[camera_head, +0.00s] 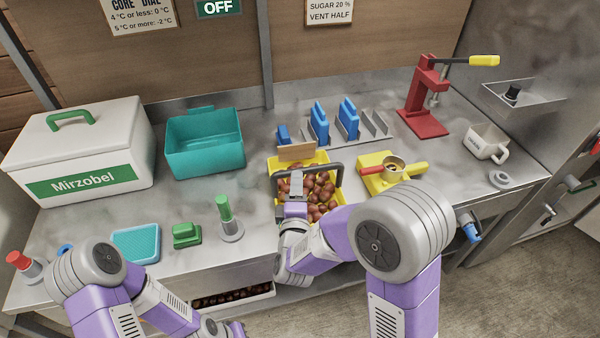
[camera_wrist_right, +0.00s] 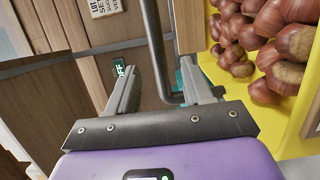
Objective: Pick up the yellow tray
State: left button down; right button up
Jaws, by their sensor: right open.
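The yellow tray (camera_head: 277,168) stands on the steel counter, full of brown chestnuts (camera_head: 319,190), with a dark bar handle (camera_head: 318,167) over it. A brown board rises at its back edge. My right gripper (camera_head: 296,181) is over the tray's left part, at the handle. In the right wrist view my open right gripper (camera_wrist_right: 160,92) has the dark handle (camera_wrist_right: 157,50) between its two fingers, not clamped. The yellow tray wall (camera_wrist_right: 290,130) and chestnuts (camera_wrist_right: 240,40) are on the right there. My left arm is at the lower left; its fingers do not show.
A teal bin (camera_head: 205,170) and a white Mirzobel box (camera_head: 120,178) stand to the left. A yellow device (camera_head: 377,187) with a round cup is close on the tray's right. Blue packets (camera_head: 320,122) stand in a rack behind. A red press (camera_head: 421,118) stands back right.

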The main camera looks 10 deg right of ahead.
jog(key=b+x, duration=0.1)
jog(key=x, duration=0.6)
jog(key=shift+w+b, duration=0.25)
jog(key=shift+b, duration=0.1)
jog(key=shift+c, duration=0.4)
grip_shut()
dwell(0.6)
jog(key=shift+r, duration=0.1)
